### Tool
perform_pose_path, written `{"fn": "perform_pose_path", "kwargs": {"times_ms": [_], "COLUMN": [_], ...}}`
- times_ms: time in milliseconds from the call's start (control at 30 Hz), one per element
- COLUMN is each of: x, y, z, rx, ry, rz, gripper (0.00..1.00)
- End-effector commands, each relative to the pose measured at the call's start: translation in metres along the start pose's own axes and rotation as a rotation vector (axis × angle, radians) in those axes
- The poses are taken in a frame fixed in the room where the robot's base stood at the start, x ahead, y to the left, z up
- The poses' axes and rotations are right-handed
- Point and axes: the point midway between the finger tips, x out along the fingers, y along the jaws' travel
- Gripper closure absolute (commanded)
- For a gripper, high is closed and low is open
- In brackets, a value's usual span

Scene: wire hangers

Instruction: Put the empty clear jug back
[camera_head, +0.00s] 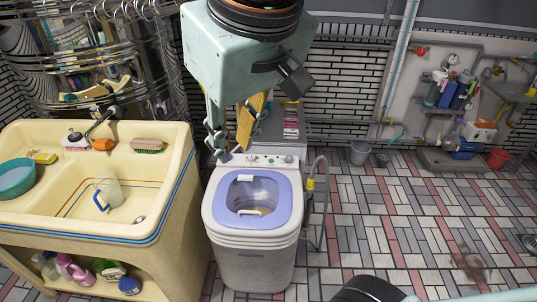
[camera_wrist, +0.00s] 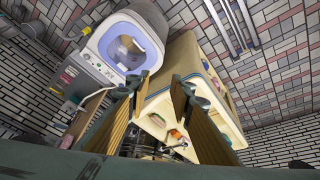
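A clear jug (camera_head: 112,190) with a blue handle (camera_head: 101,201) stands in the basin of the cream sink (camera_head: 60,213) in the head view. It looks empty, though its inside is hard to make out. My gripper (camera_wrist: 162,92) is open, with its two fingers well apart and nothing between them in the wrist view. In the head view my gripper hangs above the back of the washing machine (camera_head: 252,262), to the right of the sink and apart from the jug. I cannot make out the jug in the wrist view.
A teal bowl (camera_head: 15,178), an orange-headed brush (camera_head: 102,144) and a green brush (camera_head: 148,146) lie on the sink's ledges. Bottles (camera_head: 75,270) stand on the shelf below. The tiled floor (camera_head: 400,220) at the right is mostly clear.

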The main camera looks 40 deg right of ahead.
Motion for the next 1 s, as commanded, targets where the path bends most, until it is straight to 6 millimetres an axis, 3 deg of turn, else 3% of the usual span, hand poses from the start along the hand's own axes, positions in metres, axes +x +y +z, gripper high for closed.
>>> {"fn": "perform_pose_path", "kwargs": {"times_ms": [200,400,1000], "x": [-0.013,-0.018,-0.019], "y": [-0.012,-0.019,-0.021], "z": [0.050,0.077,0.084], "rx": [0.022,0.036,0.038], "ry": [-0.029,-0.049,-0.058], "rz": [-0.037,-0.059,-0.065], "gripper": [0.79,0.79,0.79]}}
